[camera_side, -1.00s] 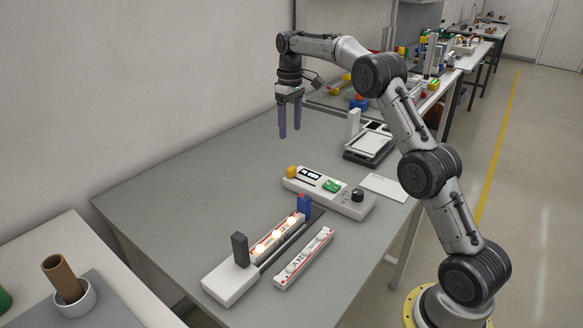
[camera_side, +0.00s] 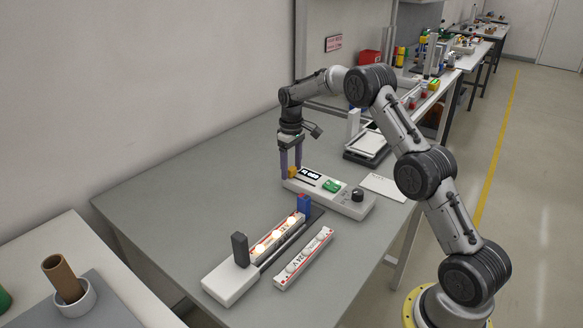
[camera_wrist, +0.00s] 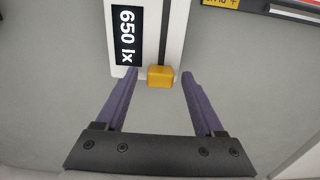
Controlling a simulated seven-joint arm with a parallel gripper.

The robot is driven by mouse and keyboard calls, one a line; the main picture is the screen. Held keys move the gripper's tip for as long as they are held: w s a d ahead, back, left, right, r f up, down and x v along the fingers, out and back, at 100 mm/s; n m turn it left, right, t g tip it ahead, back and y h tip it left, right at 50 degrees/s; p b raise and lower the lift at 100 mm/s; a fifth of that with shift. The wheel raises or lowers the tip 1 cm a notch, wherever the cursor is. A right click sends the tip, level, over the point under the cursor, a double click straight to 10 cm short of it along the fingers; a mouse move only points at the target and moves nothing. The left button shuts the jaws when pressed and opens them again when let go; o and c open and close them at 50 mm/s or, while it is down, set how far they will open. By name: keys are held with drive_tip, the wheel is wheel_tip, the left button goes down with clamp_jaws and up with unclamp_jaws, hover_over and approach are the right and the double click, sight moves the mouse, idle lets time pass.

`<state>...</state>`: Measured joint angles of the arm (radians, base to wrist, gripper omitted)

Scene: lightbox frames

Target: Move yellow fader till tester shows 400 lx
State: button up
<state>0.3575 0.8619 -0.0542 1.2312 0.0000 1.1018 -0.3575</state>
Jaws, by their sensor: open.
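The yellow fader (camera_wrist: 160,76) is a small yellow block at the end of the dark slot on the white tester (camera_wrist: 177,20). The tester's black display (camera_wrist: 126,38) reads 650 lx in the wrist view. In the side view the tester (camera_side: 343,201) lies on the grey table, with the yellow fader (camera_side: 292,173) at its left end. My gripper (camera_wrist: 158,74) is open, with one purple finger on each side of the fader and visible gaps to both. In the side view my gripper (camera_side: 291,176) points down at the fader.
A lit lamp strip (camera_side: 277,238) sits in a holder with a grey post (camera_side: 240,249) and a blue block (camera_side: 304,204). Another strip (camera_side: 304,258) lies beside it. A white card (camera_side: 384,187) lies right of the tester. The table's left part is clear.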

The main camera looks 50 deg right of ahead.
drive_tip(key=shift+f, duration=0.15)
clamp_jaws()
idle(0.4)
idle(1.0)
